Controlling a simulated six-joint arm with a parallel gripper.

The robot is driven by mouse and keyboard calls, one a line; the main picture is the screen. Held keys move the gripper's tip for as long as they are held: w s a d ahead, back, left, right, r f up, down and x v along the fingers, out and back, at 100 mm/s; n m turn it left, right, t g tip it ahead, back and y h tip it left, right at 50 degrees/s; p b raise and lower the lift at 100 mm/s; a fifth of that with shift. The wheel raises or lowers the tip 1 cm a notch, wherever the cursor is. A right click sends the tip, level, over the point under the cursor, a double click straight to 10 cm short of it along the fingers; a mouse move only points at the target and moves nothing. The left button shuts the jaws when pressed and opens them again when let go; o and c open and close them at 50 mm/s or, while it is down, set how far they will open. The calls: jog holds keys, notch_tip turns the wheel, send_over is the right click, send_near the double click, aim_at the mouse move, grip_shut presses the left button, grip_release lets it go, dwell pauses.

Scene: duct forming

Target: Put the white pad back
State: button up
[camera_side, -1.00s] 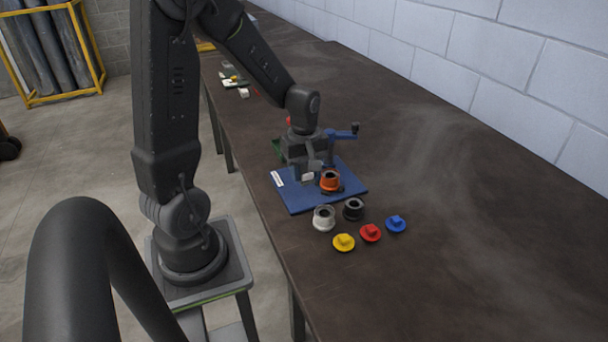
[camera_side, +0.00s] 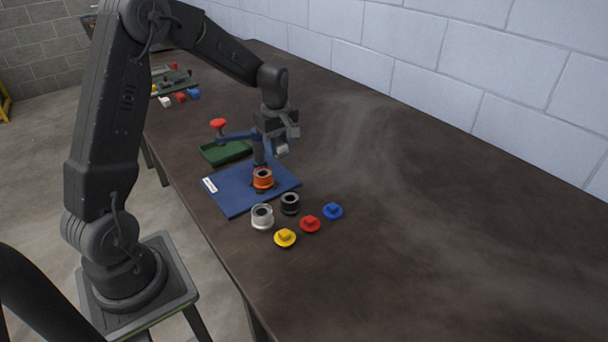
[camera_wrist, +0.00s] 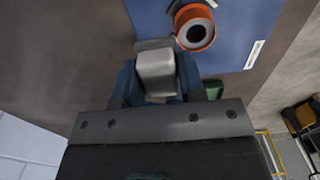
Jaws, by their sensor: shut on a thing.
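My gripper (camera_side: 280,148) is shut on a pale grey-white block, the white pad (camera_wrist: 156,72), which shows between the blue fingers in the wrist view. In the side view the pad (camera_side: 283,150) is held above the back of the blue mat (camera_side: 232,198), partly hidden by the jaws. An orange ring-shaped piece (camera_side: 262,179) stands on the mat, just in front of and below my gripper. It also shows in the wrist view (camera_wrist: 196,32), beyond the pad and apart from it.
A blue arm (camera_side: 238,136) with a red knob (camera_side: 218,123) stands behind the mat, beside a green tray (camera_side: 226,152). White (camera_side: 262,217) and black (camera_side: 290,203) rings and yellow (camera_side: 285,238), red (camera_side: 310,224) and blue (camera_side: 333,211) caps lie in front. The table's right side is clear.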

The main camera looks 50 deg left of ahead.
send_near(307, 173)
notch_tip(307, 173, down, 7)
jog(key=shift+f, duration=0.1)
dwell(0.6)
jog(key=shift+f, duration=0.15)
jog(key=o, duration=1)
